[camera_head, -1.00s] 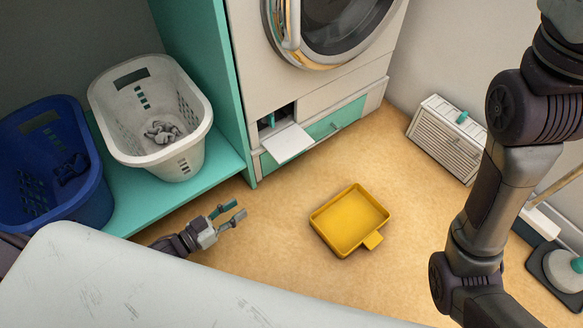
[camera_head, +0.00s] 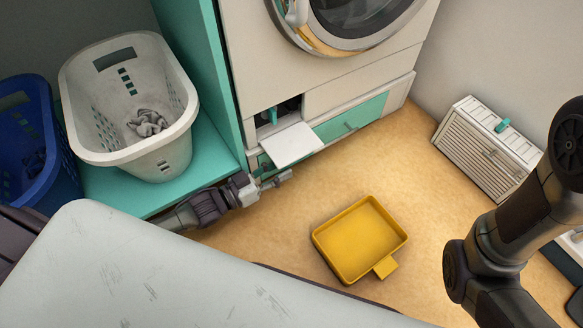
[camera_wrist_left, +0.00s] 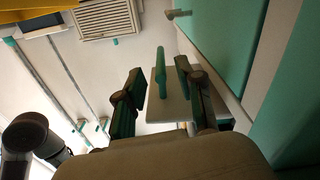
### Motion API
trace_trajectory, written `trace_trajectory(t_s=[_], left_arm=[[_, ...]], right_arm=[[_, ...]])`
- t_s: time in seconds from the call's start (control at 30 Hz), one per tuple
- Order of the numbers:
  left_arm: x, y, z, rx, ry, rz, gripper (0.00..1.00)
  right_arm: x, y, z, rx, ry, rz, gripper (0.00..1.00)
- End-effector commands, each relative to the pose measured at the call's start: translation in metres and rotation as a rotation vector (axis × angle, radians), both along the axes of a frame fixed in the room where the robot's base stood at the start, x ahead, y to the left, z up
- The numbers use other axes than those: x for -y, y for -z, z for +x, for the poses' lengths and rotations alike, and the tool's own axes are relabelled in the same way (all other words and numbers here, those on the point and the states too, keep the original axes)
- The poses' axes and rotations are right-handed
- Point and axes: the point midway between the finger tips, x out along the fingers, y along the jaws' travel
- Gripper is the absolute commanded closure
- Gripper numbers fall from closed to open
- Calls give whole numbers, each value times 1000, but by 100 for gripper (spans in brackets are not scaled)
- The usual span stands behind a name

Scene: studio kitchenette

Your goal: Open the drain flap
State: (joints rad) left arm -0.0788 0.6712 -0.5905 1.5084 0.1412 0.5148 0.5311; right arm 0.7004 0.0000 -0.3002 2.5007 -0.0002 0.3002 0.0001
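The drain flap (camera_head: 292,145) is a white panel low on the washing machine. It is folded down and sticks out in front of a dark opening (camera_head: 280,112), where a teal part shows. My left gripper (camera_head: 281,179) is low by the machine, just in front of and below the flap in the picture. In the left wrist view the fingers (camera_wrist_left: 160,100) are apart, with the flap's pale panel (camera_wrist_left: 168,112) and its upright teal handle showing between them. I cannot tell whether they touch it. My right gripper is out of view.
A yellow tray (camera_head: 318,240) lies on the floor. A white and a blue laundry basket (camera_head: 130,155) (camera_head: 40,190) stand on the teal shelf at left. A louvred white box (camera_head: 485,150) stands by the right wall. A pale surface (camera_head: 150,270) covers the near left.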

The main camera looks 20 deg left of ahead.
Motion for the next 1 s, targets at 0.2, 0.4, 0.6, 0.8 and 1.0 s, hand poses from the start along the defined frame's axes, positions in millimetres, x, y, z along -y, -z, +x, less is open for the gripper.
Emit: trace_trajectory(t_s=[0.2,0.4,0.6,0.8,1.0], left_arm=[[19,3,25,2,1,-1,63],[25,0,32,0,-1,1,63],[25,0,32,-1,-1,1,63],[25,0,32,-1,-1,1,91],[24,0,32,-1,-1,1,100]], right_arm=[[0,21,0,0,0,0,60],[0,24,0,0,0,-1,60],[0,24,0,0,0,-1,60],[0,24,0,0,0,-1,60],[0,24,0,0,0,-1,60]])
